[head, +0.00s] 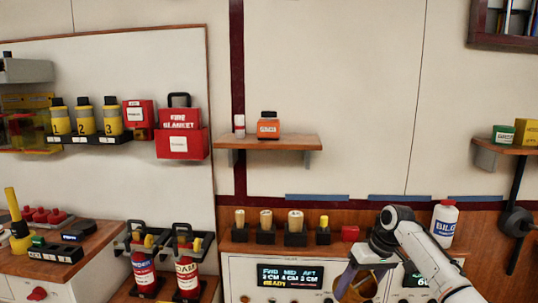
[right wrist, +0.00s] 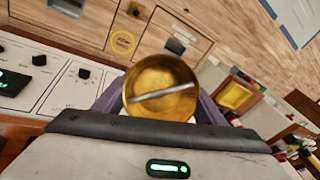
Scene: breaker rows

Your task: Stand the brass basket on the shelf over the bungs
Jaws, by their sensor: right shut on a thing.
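The brass basket (right wrist: 160,90) shows in the right wrist view as a round golden bowl with a thin bar across its open top. It sits between the two purple fingers of my right gripper, which is shut on it. In the head view my right gripper (head: 362,282) is low, right of centre, in front of the console, and mostly hides the basket (head: 357,292). The wooden shelf (head: 290,143) is on the wall, up and left of the gripper. Below it, the bungs (head: 265,220) stand in black holders on a ledge. My left gripper is not in view.
On the shelf stand a small white bottle (head: 239,126) and an orange jar (head: 268,125); its right end is bare. A red block (head: 350,233) and a white bottle (head: 444,224) stand on the ledge. A red fire blanket box (head: 180,135) hangs left of the shelf.

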